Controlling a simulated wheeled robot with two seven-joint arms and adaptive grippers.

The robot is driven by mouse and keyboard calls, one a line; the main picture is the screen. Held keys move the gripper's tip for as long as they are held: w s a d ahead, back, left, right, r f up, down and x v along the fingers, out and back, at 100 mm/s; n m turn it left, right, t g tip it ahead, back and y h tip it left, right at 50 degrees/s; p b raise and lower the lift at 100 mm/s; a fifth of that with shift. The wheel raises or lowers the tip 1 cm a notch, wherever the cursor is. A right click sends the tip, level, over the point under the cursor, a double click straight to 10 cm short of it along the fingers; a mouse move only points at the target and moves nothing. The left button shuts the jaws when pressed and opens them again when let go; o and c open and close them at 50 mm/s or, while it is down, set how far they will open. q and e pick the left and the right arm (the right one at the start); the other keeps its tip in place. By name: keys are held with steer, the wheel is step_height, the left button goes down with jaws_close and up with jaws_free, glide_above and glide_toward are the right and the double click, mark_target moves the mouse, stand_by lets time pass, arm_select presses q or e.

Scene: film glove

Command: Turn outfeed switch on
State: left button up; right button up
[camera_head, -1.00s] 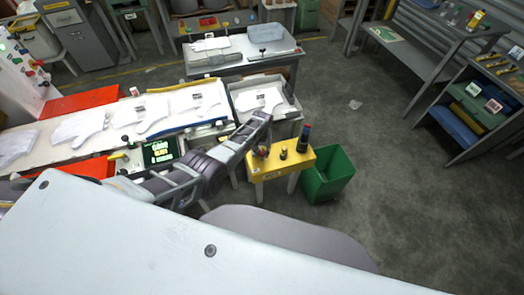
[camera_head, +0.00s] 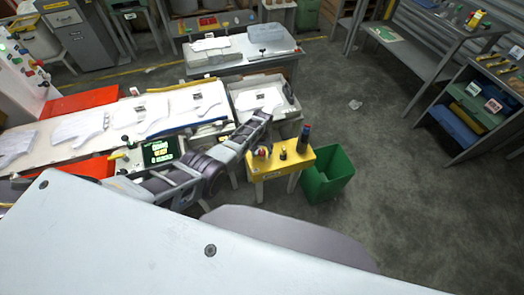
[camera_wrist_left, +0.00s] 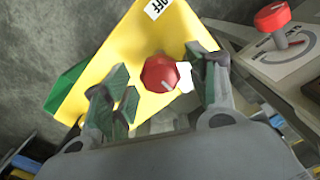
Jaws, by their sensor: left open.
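My left gripper (camera_wrist_left: 158,92) is open, with green-padded fingers on either side of the knob. I cannot tell whether they touch it. My right gripper is not in view.
A green bin (camera_head: 329,176) stands just right of the yellow stand. A dark post (camera_head: 304,138) rises from the stand. A grey panel with another red knob (camera_wrist_left: 272,17) is at right in the wrist view. White gloves (camera_head: 80,127) lie along the conveyor. Open floor lies right.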

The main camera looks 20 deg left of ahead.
arm_select(q)
steer(key=shift+r, duration=0.2)
step_height(320, 180, up, 12)
steer(key=shift+f, duration=0.25)
stand_by(1.1)
stand_by(0.4)
